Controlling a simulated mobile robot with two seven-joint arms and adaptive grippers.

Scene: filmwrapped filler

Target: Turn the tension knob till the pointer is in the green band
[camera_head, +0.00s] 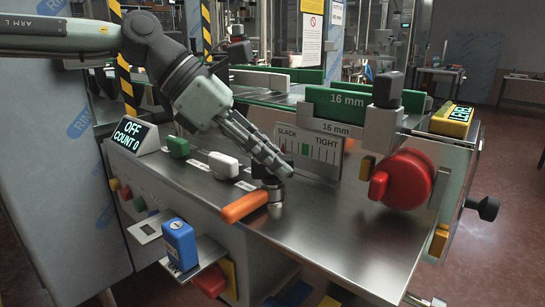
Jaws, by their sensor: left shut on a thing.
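The tension scale (325,150) is a pale plate marked SLACK at left and TIGHT at right, with a small green band (305,149). I cannot make out its pointer; my gripper is close in front of the plate's lower left. A dark round knob (262,171), which looks like the tension knob, sits on the steel top below the scale. My left gripper (277,164) comes down from upper left with its fingers shut at this knob, partly hiding it. My right gripper is out of view.
A large red knob (402,180) stands to the right. Green (178,147) and white (223,165) switches are on the left, near the OFF COUNT 0 display (133,135). The steel top at front right is clear.

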